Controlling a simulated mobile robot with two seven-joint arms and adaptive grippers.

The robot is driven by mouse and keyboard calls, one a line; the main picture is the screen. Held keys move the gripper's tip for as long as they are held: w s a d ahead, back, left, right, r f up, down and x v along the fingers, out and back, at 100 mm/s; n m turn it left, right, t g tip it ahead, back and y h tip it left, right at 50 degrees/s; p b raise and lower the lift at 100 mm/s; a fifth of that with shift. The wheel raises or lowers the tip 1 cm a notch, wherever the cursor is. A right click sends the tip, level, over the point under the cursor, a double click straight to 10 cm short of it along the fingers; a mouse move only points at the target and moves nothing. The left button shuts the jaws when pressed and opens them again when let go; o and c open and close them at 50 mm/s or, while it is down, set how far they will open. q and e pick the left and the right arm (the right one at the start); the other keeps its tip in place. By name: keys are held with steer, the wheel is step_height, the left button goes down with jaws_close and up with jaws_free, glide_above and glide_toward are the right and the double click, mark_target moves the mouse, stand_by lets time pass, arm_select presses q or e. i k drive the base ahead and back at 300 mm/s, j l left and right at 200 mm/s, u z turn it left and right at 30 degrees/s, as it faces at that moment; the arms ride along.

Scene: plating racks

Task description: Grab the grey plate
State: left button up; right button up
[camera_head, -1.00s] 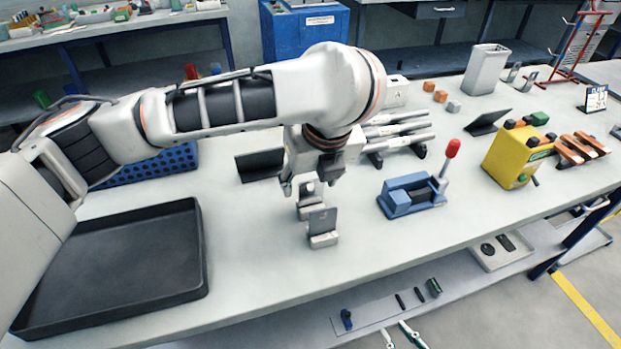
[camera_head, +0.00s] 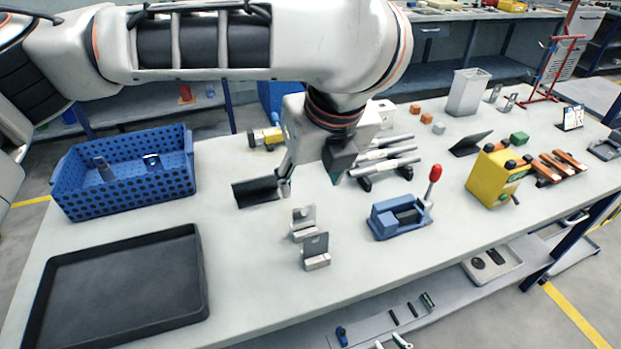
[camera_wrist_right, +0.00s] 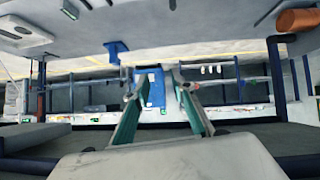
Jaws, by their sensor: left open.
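Two small grey plates stand upright in metal holders on the table. The rear plate (camera_head: 306,216) is lighter, and the front plate (camera_head: 316,243) is darker. I cannot tell which one is meant. My left gripper (camera_head: 312,178) points down behind and above them. Its fingers are apart with nothing between them, and it touches neither plate. My right gripper (camera_head: 390,343) barely shows at the bottom edge, below the table. In the right wrist view the right gripper (camera_wrist_right: 156,92) has its fingers apart and holds nothing.
A black tray (camera_head: 199,262) and a blue perforated crate (camera_head: 125,190) with metal pieces stand at left. A dark panel (camera_head: 255,191) is behind the plates. A blue fixture (camera_head: 394,216) with a red-knobbed lever and a yellow box (camera_head: 493,178) stand right. The front table strip is clear.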

mark_target(312, 250)
steer(key=k, duration=1)
